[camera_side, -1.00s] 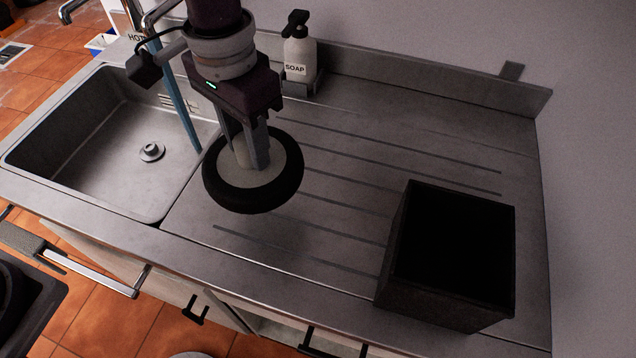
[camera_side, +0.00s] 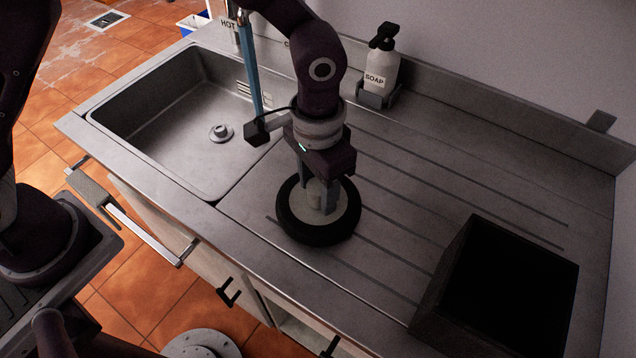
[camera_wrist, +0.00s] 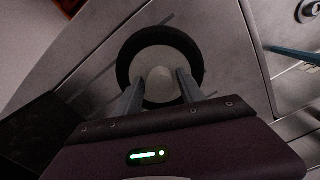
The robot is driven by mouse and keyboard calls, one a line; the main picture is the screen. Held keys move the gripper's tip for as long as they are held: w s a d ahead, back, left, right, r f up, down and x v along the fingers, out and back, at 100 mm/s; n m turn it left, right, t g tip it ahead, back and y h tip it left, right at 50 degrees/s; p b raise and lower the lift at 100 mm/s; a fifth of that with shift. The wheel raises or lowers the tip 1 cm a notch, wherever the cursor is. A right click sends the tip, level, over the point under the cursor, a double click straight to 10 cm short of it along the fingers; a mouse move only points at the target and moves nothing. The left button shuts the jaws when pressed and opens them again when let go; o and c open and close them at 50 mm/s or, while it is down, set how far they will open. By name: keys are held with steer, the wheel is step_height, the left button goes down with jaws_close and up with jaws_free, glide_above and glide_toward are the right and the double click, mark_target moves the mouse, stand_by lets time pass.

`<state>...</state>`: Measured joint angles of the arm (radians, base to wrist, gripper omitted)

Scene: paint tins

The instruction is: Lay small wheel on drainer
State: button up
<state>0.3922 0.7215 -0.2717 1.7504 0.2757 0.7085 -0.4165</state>
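The small wheel (camera_side: 290,220), a black tyre with a pale disc and a raised pale hub, lies flat on the ribbed steel drainer (camera_side: 395,215), near its sink end. It also shows in the wrist view (camera_wrist: 127,62), with the hub (camera_wrist: 160,82) in the middle. My gripper (camera_side: 319,199) points down over the wheel, its fingers on either side of the hub. In the wrist view, narrow gaps show between the fingers and the hub, so my gripper looks open around it. The wheel's underside is hidden.
A sink basin (camera_side: 165,125) lies to the left, with a blue upright tube (camera_side: 252,65) at its back. A soap bottle (camera_side: 381,72) stands at the back. A dark open box (camera_side: 445,285) stands on the drainer at the right. The drainer between wheel and box is clear.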

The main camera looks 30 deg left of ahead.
mark_target(318, 186)
steer(key=shift+o, duration=0.5)
steer(key=shift+r, duration=0.1)
step_height(318, 186, up, 12)
steer(key=s+a+r+n+t, duration=0.1)
steer(key=s+a+r, duration=0.2)
steer(key=a+r, duration=0.25)
steer(key=s+a+r+n+t, duration=0.1)
steer(key=s+a+r+t, duration=0.2)
steer(key=a, duration=0.4)
steer(key=s+a+n+t, duration=0.1)
steer(key=s+a+n, duration=0.1)
steer(key=s+a, duration=0.6)
steer(key=s, duration=0.3)
steer(key=shift+a+n+t, duration=0.2)
steer(key=shift+n+t, duration=0.1)
steer(key=shift+w+r, duration=0.1)
steer(key=shift+c, duration=0.5)
